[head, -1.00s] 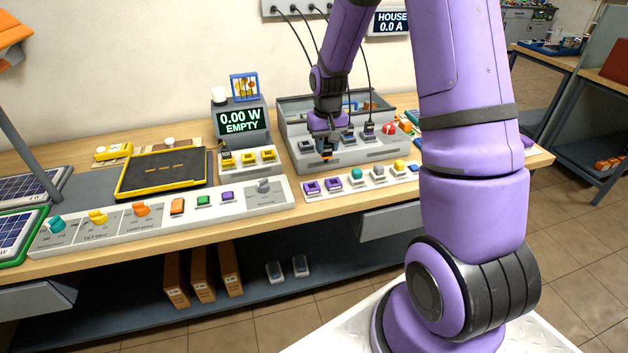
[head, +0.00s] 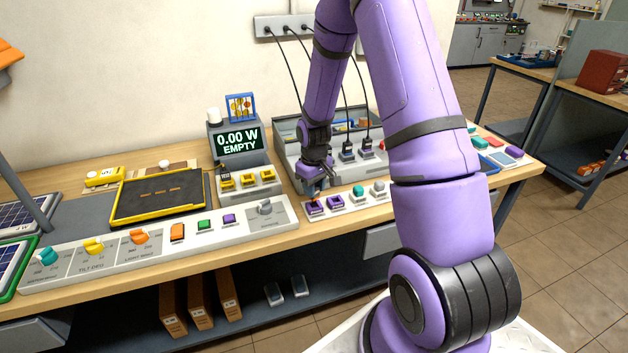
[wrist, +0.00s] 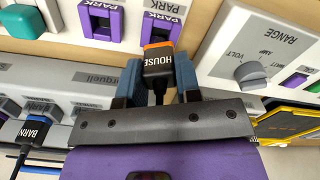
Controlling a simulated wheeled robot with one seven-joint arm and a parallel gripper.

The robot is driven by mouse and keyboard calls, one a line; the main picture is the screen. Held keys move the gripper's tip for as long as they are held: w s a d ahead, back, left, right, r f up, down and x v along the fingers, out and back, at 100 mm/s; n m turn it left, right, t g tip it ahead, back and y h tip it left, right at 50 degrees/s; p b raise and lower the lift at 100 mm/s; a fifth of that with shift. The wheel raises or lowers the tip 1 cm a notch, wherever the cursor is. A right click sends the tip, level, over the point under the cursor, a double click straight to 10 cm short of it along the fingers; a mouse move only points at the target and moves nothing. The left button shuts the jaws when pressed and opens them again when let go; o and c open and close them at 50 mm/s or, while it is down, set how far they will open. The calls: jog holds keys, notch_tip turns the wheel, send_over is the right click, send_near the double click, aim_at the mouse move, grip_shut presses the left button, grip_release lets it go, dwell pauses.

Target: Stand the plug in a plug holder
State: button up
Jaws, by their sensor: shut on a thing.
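My gripper (wrist: 157,82) is shut on a black plug (wrist: 158,62) marked HOUSE, with an orange end, seen between the blue fingers in the wrist view. In the head view my gripper (head: 316,184) hangs low over the back edge of the front strip. Two purple plug holders marked PARK, a left one (head: 313,208) and a right one (head: 335,202), sit on that strip. In the wrist view the holders (wrist: 85,22) lie just beyond the plug's orange end. The plug looks apart from them. The holder slots look empty.
A grey socket box (head: 290,158) with other corded plugs (head: 348,152) stands behind. A BARN plug (wrist: 22,130) shows in the wrist view. A control panel with a grey dial (head: 265,208) is on the left.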

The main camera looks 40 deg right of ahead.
jog(key=shift+f, duration=0.75)
jog(key=shift+f, duration=0.6)
dwell(0.9)
jog(key=o, duration=0.6)
jog(key=shift+r, duration=5.5)
